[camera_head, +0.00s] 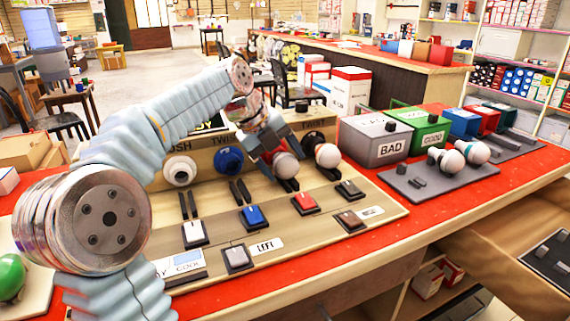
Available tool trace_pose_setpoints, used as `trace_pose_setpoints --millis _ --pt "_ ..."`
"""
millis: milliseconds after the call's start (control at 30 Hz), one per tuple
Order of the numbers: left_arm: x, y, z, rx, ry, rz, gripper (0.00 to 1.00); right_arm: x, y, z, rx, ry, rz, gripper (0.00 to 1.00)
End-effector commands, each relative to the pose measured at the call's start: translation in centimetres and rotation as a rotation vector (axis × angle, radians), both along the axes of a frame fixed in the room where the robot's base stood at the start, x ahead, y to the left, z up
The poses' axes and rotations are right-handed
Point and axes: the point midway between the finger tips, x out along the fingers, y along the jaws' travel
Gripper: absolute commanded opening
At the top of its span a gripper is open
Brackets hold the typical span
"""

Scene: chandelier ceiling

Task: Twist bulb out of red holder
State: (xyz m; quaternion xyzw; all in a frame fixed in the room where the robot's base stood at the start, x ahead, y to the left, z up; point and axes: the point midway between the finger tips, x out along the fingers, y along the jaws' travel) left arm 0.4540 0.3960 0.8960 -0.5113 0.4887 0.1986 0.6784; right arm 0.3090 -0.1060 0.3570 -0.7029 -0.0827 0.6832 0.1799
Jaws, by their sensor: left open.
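A wooden test board (385,212) on the red bench top carries a row of bulb holders. A white bulb (287,166) sits at the red holder's place, third from the left; my gripper largely covers the holder. My left gripper (279,149) is open, directly above and behind this bulb, with its fingers close around the bulb's back end. I cannot tell whether they touch it. Another white bulb (327,156) sits in the dark holder just to the right. The blue holder (229,160) and the white holder (180,170) are to the left. My right gripper is out of view.
Grey BAD box (375,140) and green GOOD box (426,130) stand right of the board. Two loose-looking bulbs (452,161) rest on a grey plate (428,190). Coloured switches, including a red one (305,202), line the board's front. A green ball-shaped thing (10,276) is at far left.

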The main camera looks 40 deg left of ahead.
Motion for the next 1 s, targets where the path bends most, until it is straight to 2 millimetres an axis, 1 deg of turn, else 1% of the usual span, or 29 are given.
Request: trace_pose_setpoints --millis 100,200,467,500,567,733,1000 --pt "0.5 -0.3 -1.0 0.0 0.001 -0.001 0.74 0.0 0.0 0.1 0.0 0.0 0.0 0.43" --pt "0.8 -0.4 -1.5 -0.001 0.0 0.0 0.74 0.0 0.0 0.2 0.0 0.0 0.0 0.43" --pt "0.8 -0.4 -1.6 0.0 0.0 0.0 0.74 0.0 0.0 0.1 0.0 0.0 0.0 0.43" --pt "0.8 -0.4 -1.6 0.0 0.0 0.0 0.71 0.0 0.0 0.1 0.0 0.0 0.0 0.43" --pt "0.8 -0.4 -1.6 0.0 0.0 0.0 0.62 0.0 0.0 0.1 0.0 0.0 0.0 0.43" --pt "0.8 -0.4 -1.6 0.0 0.0 0.0 0.36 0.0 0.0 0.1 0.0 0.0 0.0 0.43" --pt "0.8 -0.4 -1.6 -0.002 -0.007 0.001 0.35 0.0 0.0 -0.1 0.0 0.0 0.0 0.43"
